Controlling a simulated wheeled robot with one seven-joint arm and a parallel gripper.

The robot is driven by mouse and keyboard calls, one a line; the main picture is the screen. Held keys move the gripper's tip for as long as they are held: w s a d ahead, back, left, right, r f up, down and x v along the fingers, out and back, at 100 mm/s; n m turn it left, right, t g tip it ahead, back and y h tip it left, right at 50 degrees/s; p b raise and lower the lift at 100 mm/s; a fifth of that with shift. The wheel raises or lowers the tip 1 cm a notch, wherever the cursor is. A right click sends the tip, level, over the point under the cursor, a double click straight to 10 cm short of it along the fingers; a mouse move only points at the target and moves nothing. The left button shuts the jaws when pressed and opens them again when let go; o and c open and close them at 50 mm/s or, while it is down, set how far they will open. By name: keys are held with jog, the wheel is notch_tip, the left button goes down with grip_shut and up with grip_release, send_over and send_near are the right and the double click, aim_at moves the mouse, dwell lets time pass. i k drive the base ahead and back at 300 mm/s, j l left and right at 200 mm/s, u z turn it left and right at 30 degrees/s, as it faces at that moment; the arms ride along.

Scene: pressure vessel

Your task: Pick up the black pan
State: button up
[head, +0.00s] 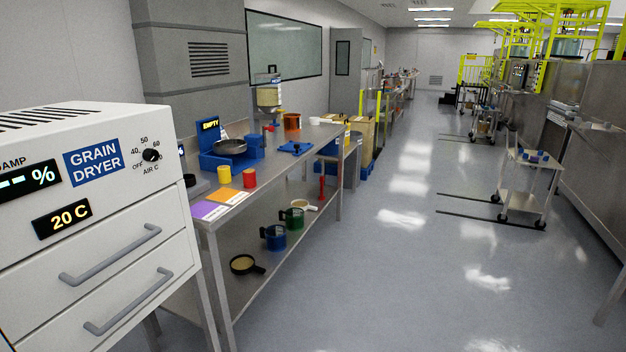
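A black pan (243,265) with a short handle pointing right lies on the lower shelf of the steel bench, near its front end. Its inside looks tan; I cannot tell whether that is contents or the pan's own surface. Another dark, round, shallow pan (230,147) sits on a blue device with an "EMPTY" display on the bench top. My gripper is not in view.
The grain dryer (95,200) stands close at left, beside the bench (230,215). Blue (272,238) and green (291,218) jugs share the lower shelf. Yellow and red cups stand on top. The floor right of the bench is open; carts (525,180) stand farther right.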

aim_at(241, 264)
jog(key=i, duration=1.95)
jog(key=i+u, duration=0.35)
jog(key=i+l+u, duration=0.25)
jog(key=i+u, duration=0.15)
jog(key=i+l+u, duration=0.9)
jog(key=l+u, duration=0.25)
jog(key=i+l+u, duration=0.2)
jog(key=l+u, duration=0.2)
